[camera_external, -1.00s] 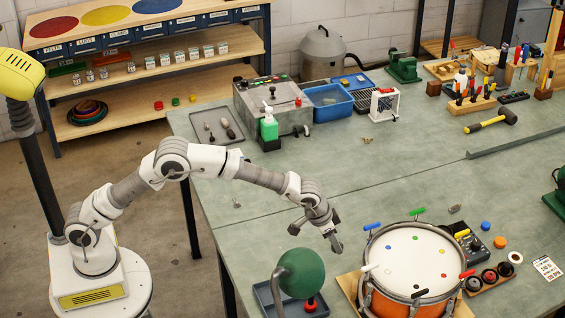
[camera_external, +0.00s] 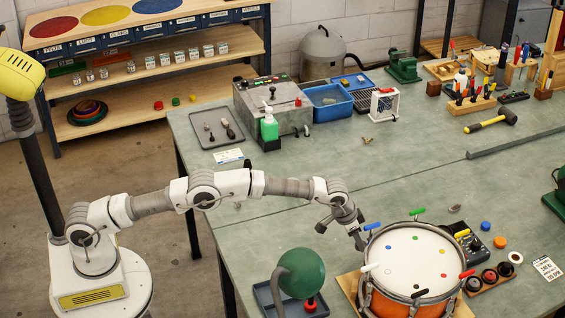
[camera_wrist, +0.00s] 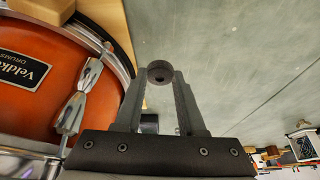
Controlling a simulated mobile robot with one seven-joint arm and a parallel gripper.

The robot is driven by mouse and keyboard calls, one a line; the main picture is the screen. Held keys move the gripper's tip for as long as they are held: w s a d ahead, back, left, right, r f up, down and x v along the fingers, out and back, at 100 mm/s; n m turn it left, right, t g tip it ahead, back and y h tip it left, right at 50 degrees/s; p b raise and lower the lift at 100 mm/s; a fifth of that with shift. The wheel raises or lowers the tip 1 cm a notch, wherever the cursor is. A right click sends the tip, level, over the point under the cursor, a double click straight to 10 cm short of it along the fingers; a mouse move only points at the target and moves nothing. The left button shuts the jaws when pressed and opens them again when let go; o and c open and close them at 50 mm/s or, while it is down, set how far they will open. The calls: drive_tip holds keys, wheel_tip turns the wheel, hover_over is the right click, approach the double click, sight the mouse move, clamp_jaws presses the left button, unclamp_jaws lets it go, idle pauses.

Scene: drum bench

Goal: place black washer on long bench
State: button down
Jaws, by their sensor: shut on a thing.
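My gripper (camera_external: 359,243) is just left of the drum in the external view. In the wrist view my gripper (camera_wrist: 160,85) is shut on the black washer (camera_wrist: 160,72), a small dark ring with a hole, held at the fingertips. In the external view the washer is too small to make out. The long bench (camera_external: 430,170) has a grey-green top and runs under the arm's end and the drum; its top also shows in the wrist view (camera_wrist: 235,60). I cannot tell how far the washer is above it.
The orange drum (camera_external: 415,245) stands on a wooden board right beside my gripper, its shell filling the left of the wrist view (camera_wrist: 60,90). Bare bench lies behind and left of the drum.

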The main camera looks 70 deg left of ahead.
sight(357, 256)
drive_tip(key=shift+w+a+f, duration=0.45)
drive_tip(key=shift+w+a, duration=0.05)
drive_tip(key=shift+f, duration=1.95)
drive_tip(key=shift+f, duration=0.15)
drive_tip(key=c, duration=0.5)
unclamp_jaws()
